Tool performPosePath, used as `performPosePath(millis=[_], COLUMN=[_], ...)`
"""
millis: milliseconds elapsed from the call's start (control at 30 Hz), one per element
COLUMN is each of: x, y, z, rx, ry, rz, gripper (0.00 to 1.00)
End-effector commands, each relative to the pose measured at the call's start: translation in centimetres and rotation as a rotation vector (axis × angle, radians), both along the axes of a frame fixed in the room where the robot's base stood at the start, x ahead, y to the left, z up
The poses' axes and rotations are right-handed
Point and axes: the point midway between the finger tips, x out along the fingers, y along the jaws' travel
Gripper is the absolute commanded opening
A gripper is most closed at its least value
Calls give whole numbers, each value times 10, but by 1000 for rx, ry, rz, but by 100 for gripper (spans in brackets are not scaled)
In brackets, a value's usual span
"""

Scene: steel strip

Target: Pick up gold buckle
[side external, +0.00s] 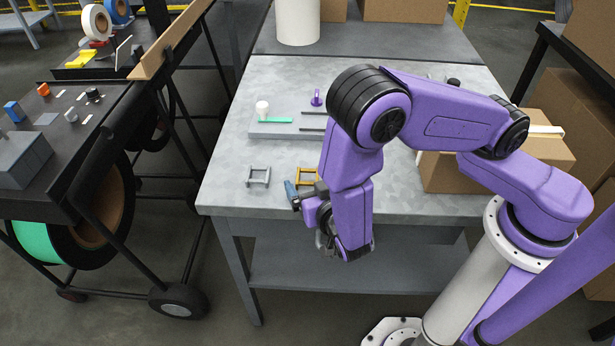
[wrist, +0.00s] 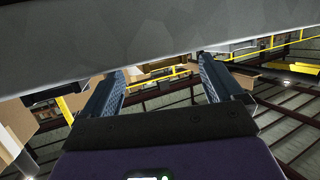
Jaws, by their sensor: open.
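The gold buckle (side external: 306,176) lies on the metal table near its front edge, partly hidden behind my arm in the side view. My gripper (side external: 293,194) is at the table's front edge, just in front and left of the buckle, and partly covered by my wrist. In the wrist view my gripper (wrist: 162,66) has its two blue-grey fingers apart with nothing between them. The buckle cannot be made out in the wrist view.
A grey buckle (side external: 258,176) lies left of the gold one. Behind are a grey strip (side external: 268,135), a green-handled mallet (side external: 265,112) and a purple item (side external: 317,98). A cardboard box (side external: 455,172) stands right. A black cart (side external: 100,140) stands left.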

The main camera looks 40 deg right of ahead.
Motion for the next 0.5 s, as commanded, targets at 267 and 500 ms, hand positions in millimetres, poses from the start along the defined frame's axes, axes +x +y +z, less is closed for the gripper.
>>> performPosePath(millis=[267,500], x=[14,13], y=[-6,-6], z=[-5,-5], rx=[-2,-2], ry=[1,1], rz=[1,1], gripper=[94,61])
